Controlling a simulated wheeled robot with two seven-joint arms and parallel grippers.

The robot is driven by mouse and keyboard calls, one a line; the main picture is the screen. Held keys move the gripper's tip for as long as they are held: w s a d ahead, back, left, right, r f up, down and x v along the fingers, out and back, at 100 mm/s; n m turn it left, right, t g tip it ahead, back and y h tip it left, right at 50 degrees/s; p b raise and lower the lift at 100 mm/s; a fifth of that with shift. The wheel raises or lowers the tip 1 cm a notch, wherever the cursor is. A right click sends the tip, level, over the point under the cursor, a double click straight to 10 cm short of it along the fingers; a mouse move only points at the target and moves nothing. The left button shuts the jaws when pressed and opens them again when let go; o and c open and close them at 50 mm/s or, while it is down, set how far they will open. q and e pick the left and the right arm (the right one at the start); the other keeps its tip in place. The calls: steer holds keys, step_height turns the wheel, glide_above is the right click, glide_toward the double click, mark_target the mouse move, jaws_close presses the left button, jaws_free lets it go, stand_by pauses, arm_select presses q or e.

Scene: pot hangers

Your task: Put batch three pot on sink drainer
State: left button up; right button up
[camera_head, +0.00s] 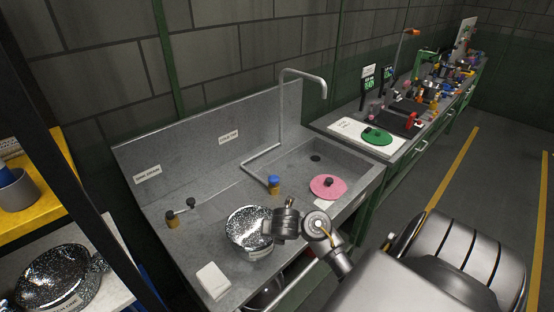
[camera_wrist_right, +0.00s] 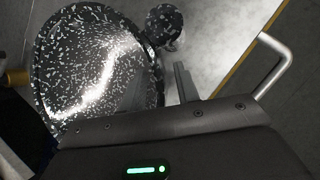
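A black speckled pot (camera_head: 247,226) stands on the drainer side of the grey metal sink (camera_head: 195,242). A pale label shows low on its side, too small to read. My right gripper (camera_head: 268,228) is at the pot's right side. In the right wrist view the pot (camera_wrist_right: 95,65) fills the left, with a round speckled handle (camera_wrist_right: 164,23) at its upper right. A dark finger (camera_wrist_right: 184,84) of my right gripper is beside the pot's rim; I cannot tell whether the gripper is open or shut. My left gripper is not in view.
A white block (camera_head: 213,280) lies at the drainer's front left. A blue-and-yellow item (camera_head: 274,184) and a pink disc (camera_head: 328,187) are by the basin. Another speckled pot (camera_head: 55,278) is on the left shelf. The tall faucet (camera_head: 303,76) rises behind.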

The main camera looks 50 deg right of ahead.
steer(key=p+v, duration=0.4)
steer(key=v, duration=0.8)
stand_by(0.5)
